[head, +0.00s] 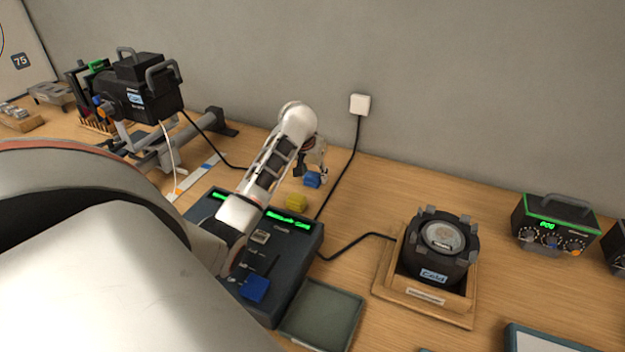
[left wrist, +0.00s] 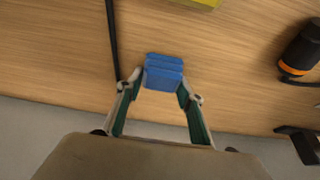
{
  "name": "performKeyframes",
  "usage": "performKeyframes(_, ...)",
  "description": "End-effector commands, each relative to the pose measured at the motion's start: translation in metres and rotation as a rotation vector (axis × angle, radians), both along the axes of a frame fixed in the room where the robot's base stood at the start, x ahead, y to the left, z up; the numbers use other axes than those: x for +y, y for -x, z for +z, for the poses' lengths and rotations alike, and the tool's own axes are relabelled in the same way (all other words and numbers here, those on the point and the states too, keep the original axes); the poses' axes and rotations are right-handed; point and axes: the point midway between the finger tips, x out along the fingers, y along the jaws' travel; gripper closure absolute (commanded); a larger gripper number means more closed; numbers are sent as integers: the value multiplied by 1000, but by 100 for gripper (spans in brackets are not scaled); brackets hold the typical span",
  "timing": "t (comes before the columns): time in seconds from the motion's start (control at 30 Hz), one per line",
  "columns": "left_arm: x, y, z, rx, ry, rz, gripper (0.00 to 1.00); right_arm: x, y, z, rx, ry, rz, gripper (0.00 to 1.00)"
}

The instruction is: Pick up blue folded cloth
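The blue folded cloth (head: 313,180) lies on the wooden table behind the console, near the wall. It shows as a layered blue bundle in the left wrist view (left wrist: 164,72). My left gripper (head: 311,172) is right over it, pointing down. In the left wrist view its two fingers (left wrist: 161,82) are spread, one on each side of the cloth's near part. The fingertips are very close to the cloth; I cannot tell whether they touch it. My right gripper is in neither view.
A yellow block (head: 296,202) sits near the cloth. The dark console (head: 310,245) with green displays lies under my arm. A black cable (head: 345,175) runs beside the cloth to a wall box (head: 360,104).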

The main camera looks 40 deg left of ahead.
Motion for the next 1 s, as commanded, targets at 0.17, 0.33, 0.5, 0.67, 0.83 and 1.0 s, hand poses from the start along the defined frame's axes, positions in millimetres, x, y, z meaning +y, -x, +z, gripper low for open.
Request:
performKeyframes(0.17, 0, 0, 0, 1, 0, 0, 81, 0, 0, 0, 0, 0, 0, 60)
performKeyframes(0.33, 0, 0, 1, 0, 1, 0, 81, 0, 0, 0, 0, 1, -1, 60)
performKeyframes(0.5, -1, -1, 13, -3, 2, -1, 81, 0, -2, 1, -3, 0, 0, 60)
performKeyframes(0.67, -1, -2, 39, -6, 2, -2, 81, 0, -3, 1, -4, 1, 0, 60)
performKeyframes(0.83, -1, -2, 83, -8, 2, -2, 81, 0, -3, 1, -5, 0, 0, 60)
performKeyframes(1.0, -2, -2, 131, -9, 4, -3, 81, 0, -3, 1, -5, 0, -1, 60)
